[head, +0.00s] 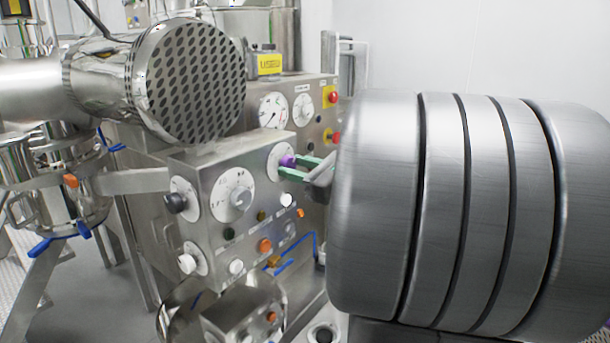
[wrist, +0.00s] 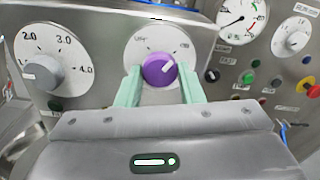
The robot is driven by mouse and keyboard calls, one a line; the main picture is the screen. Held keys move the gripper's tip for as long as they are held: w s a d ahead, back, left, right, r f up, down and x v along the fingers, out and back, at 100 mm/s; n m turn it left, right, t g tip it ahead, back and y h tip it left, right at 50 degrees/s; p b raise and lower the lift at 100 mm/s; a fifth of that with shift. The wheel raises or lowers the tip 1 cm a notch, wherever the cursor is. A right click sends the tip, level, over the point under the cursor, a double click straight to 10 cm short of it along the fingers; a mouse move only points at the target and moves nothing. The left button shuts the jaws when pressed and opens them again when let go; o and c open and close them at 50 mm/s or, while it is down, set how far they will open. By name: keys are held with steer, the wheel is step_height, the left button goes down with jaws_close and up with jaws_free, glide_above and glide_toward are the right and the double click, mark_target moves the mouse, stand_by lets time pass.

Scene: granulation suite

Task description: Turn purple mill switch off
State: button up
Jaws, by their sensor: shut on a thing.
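The purple mill switch (wrist: 159,70) is a round knob on a white dial plate on the steel control panel. Its pale pointer mark tilts to the upper right. In the head view the purple switch (head: 288,160) shows at the panel's upper right, partly covered by my gripper. My gripper (wrist: 160,82) has green fingers, one on each side of the knob, and is shut on it. In the head view my gripper (head: 293,168) reaches the knob from the right, with my grey arm filling the right side.
A grey knob (wrist: 68,75) on a numbered dial sits left of the switch. Small coloured buttons, such as an orange one (head: 265,245), lie below. Gauges and a red emergency button (head: 332,97) stand behind to the right. A perforated steel cylinder (head: 197,80) overhangs the panel's left.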

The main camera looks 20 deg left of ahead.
steer(key=n+b, duration=1.3)
steer(key=shift+f, duration=0.15)
steer(key=shift+n+b, duration=0.8)
steer(key=shift+n, duration=0.3)
steer(key=shift+r, duration=0.2)
steer(key=o, duration=1)
steer(key=shift+d, duration=0.15)
steer(key=v, duration=1.3)
steer(key=shift+d, duration=0.25)
steer(key=shift+s, duration=0.15)
